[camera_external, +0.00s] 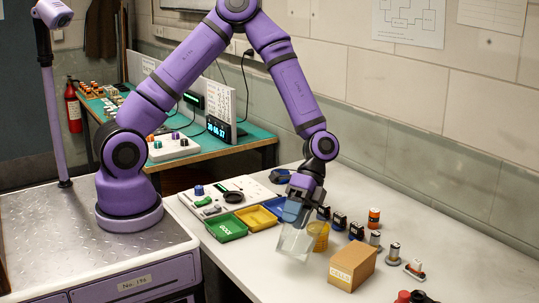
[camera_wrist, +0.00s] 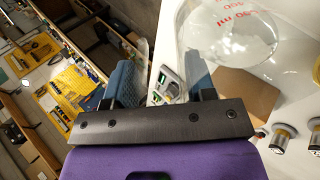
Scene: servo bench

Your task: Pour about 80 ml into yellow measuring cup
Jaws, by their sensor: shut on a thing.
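In the external view my gripper (camera_external: 298,210) is shut on a clear beaker (camera_external: 294,243), which hangs below the fingers and looks tilted over the white bench. In the wrist view the beaker (camera_wrist: 240,45) shows red volume marks beyond my blue fingers (camera_wrist: 160,85). I cannot make out how much liquid is in it. The yellow measuring cup (camera_external: 320,237) stands on the bench just right of the beaker and is partly hidden behind my gripper and the beaker. Its contents cannot be seen. No stream of liquid shows.
A cardboard box (camera_external: 351,266) stands close to the right of the beaker. Several small parts (camera_external: 374,218) stand behind it. Green (camera_external: 227,229) and yellow (camera_external: 256,218) trays and a white control panel (camera_external: 212,195) lie to the left.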

